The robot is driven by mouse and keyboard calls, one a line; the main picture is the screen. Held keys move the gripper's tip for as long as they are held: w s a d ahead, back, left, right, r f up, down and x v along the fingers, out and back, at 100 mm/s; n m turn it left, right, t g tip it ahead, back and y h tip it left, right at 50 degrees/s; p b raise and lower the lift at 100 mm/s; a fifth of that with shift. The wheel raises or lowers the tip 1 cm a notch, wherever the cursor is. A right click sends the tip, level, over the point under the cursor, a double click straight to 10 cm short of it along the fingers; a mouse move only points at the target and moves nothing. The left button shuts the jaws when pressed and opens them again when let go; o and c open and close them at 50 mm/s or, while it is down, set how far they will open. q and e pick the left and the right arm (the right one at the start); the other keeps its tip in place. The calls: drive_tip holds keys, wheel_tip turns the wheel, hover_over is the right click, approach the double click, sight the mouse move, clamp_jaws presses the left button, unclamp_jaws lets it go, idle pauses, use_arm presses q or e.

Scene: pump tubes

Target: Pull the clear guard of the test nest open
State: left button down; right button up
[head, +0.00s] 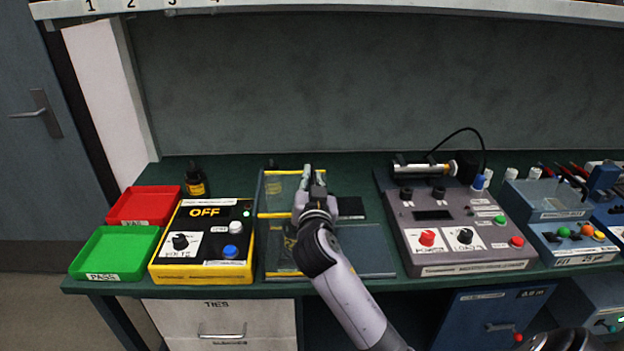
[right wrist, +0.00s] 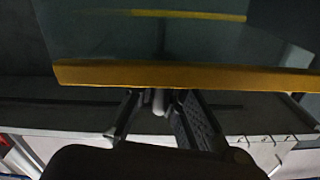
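The test nest (head: 360,262) is a flat dark unit in the middle of the bench. Its clear guard (head: 277,190) has yellow edge strips and shows to the left of my right gripper. My right gripper (head: 307,172) reaches over the nest beside the guard, and my arm hides part of both. In the right wrist view, a yellow edge strip (right wrist: 190,76) of the guard crosses just beyond the fingertips (right wrist: 158,97). The fingers are apart, with a small pale thing between them and gaps on either side. Contact with the guard cannot be told.
A yellow power box (head: 205,275) reading OFF stands left of the nest, with green (head: 115,252) and red (head: 145,205) trays beyond it. A grey tester (head: 465,255) with knobs stands to the right. A shelf (head: 350,8) runs above the bench.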

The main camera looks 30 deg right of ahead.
clamp_jaws()
idle(0.3)
drive_tip(key=s+d+p, duration=0.2)
drive_tip(key=s+d, duration=0.6)
drive_tip(key=d, duration=0.6)
drive_tip(key=shift+s+p, duration=0.35)
drive_tip(key=shift+p, duration=0.05)
drive_tip(key=o, duration=0.5)
unclamp_jaws()
